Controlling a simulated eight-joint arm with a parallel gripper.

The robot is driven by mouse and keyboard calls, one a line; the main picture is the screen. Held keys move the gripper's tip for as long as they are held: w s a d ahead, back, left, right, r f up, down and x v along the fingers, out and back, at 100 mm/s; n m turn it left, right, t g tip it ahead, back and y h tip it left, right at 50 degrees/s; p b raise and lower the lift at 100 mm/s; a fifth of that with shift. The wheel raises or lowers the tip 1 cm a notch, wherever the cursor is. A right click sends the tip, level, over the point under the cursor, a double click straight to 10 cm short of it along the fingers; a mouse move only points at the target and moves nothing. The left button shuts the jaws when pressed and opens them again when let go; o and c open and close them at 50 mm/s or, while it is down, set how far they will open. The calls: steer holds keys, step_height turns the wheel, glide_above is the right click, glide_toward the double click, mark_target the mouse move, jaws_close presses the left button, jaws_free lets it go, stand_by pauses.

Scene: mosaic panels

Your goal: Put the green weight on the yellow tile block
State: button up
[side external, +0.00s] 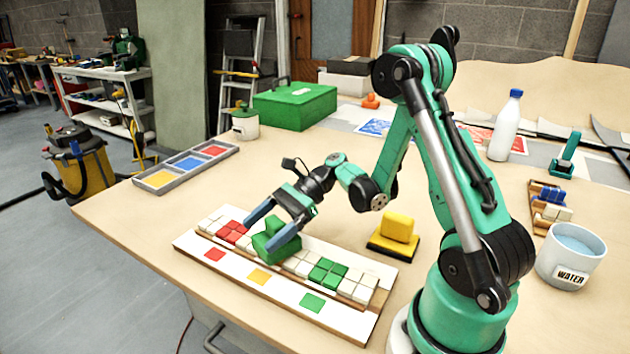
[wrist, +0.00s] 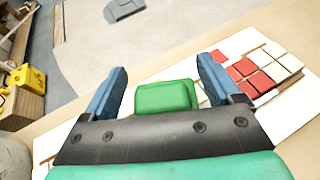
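The green weight (side external: 270,245) is a stepped block at the middle of the white mosaic panel (side external: 342,316), above the yellow swatch (side external: 258,276). It appears to rest on the tile row, between the red tiles and the green tiles. It hides the tiles under it, so no yellow tile block shows there. My gripper (side external: 272,228) is low over the weight with its blue fingers on either side of the weight's upper part. In the wrist view, the green weight (wrist: 166,97) stands between the open fingers, with a gap visible at the left finger.
A yellow weight (side external: 399,227) on a dark base stands right of the panel.

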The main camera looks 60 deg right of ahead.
mark_target(277, 222)
steer(key=shift+d+r, duration=0.1)
steer(key=shift+r, duration=0.05)
steer(key=v, duration=0.6)
steer(key=shift+s+d+r, duration=0.15)
steer(key=shift+s+d, duration=0.05)
steer(key=shift+d, duration=0.05)
steer(key=a+n+h, duration=0.1)
steer(key=a+r+n+h, duration=0.1)
steer(key=a+n, duration=0.1)
steer(key=w+a+n+g+h, duration=0.1)
steer(key=n+h, duration=0.1)
steer(key=shift+a+r, duration=0.25)
steer(key=shift+a, duration=0.05)
steer(key=s+a+r+n+t+h, duration=0.1)
steer(key=n+h, duration=0.2)
steer(key=n, duration=0.2)
steer(key=s+a+n+t+h, duration=0.1)
steer(key=n+h, duration=0.1)
steer(key=n, duration=0.4)
steer(key=s+a+r+n+t+h, duration=0.1)
steer(key=a+n+h, duration=0.1)
steer(key=n, duration=0.4)
steer(key=shift+a+r+h, duration=0.15)
steer(key=shift+r+h, duration=0.2)
steer(key=shift+h, duration=0.45)
